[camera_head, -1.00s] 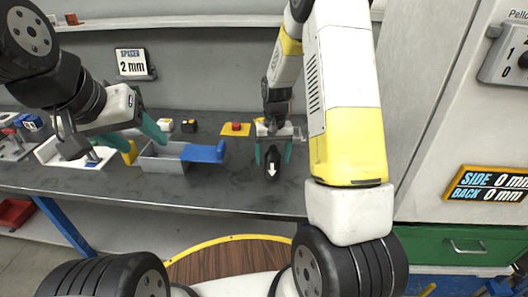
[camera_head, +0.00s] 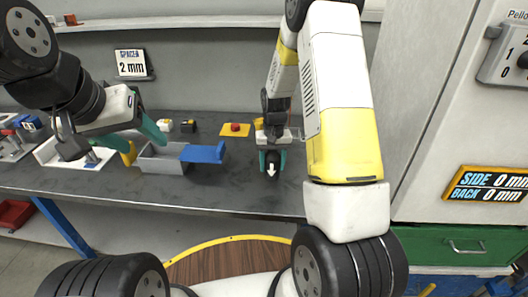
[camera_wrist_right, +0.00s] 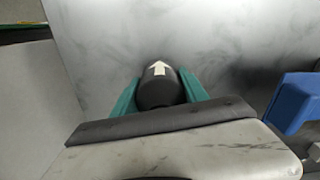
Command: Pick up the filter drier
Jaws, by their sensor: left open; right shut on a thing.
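The filter drier (camera_head: 271,168) is a black cylinder with a white arrow. It stands on the grey bench, right of centre in the head view. My right gripper (camera_head: 272,158) is over it, with its teal fingers shut on both sides of it. In the right wrist view the filter drier (camera_wrist_right: 158,88) sits between the teal fingers (camera_wrist_right: 158,96), its arrow visible and its near part hidden by the gripper body. I cannot tell whether it touches the bench. My left gripper (camera_head: 146,142) is open and empty, above the bench at the left.
A grey tray (camera_head: 160,163) with a blue part (camera_head: 203,153) is left of the filter drier. A yellow plate with a red button (camera_head: 235,129) lies behind. A white fixture (camera_head: 75,155) stands further left. The bench front between tray and right arm is clear.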

